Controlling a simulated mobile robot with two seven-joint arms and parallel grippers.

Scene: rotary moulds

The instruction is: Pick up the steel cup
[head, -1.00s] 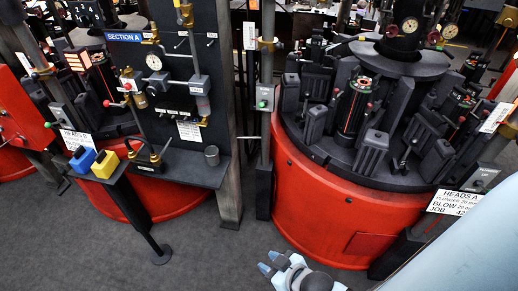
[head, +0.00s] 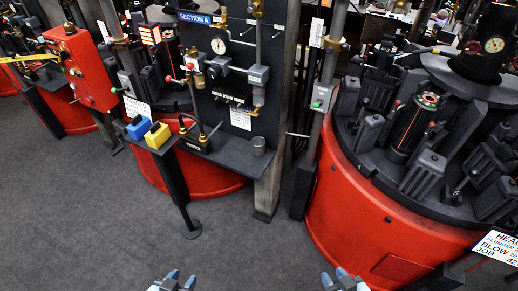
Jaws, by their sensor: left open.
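The steel cup (head: 259,146) is a small grey metal cylinder. It stands upright at the right end of the dark shelf (head: 225,154) under the Section A panel. My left gripper (head: 178,278) shows at the bottom edge, below and left of the cup and well apart from it. It is open and empty. My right gripper (head: 334,277) is at the bottom edge, below and right of the cup.
A blue block (head: 139,127) and a yellow block (head: 157,135) sit on a small stand (head: 177,185) left of the shelf. A red rotary mould base (head: 375,215) stands at right. The grey floor (head: 90,220) in front is clear.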

